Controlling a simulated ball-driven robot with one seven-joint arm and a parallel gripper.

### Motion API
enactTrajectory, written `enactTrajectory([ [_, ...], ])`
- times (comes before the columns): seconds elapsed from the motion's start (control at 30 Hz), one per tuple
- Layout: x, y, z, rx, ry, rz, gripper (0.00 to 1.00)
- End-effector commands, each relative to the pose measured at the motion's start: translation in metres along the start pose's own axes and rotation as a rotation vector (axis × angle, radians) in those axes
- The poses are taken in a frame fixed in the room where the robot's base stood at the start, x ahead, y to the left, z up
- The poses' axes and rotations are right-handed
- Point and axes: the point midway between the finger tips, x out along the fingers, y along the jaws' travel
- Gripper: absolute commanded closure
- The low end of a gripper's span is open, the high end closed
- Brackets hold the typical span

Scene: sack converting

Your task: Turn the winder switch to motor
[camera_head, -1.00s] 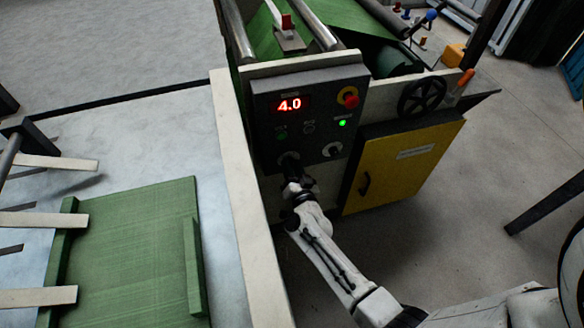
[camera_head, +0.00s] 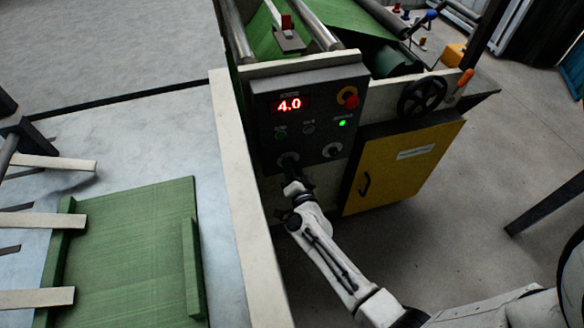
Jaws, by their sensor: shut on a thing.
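The dark control panel (camera_head: 350,82) stands at the centre, with a lit red "4.0" display and a green light. Two round switches sit low on it. The left switch (camera_head: 287,157) is partly hidden by my gripper (camera_head: 288,167). The right switch (camera_head: 332,150) is free and in plain view. The labels are too small to read, so I cannot tell by name which is the winder switch. My gripper reaches up from below and is shut on the left switch. The switch's pointer is hidden.
A red stop button (camera_head: 351,100) on a yellow ring sits at the panel's upper right. A yellow cabinet door (camera_head: 405,165) and a black handwheel (camera_head: 422,96) are to the right. A pale frame rail (camera_head: 240,200) runs close left of my arm. A green board (camera_head: 130,250) lies further left.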

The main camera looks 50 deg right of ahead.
Motion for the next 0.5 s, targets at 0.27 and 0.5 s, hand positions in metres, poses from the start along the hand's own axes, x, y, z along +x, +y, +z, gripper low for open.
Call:
enactTrajectory([
  [0.27,-0.0009,0.0008,0.0009,0.0,-0.002,0.002,0.64],
  [0.5,-0.0098,0.0008,0.0013,0.001,-0.002,0.002,0.64],
])
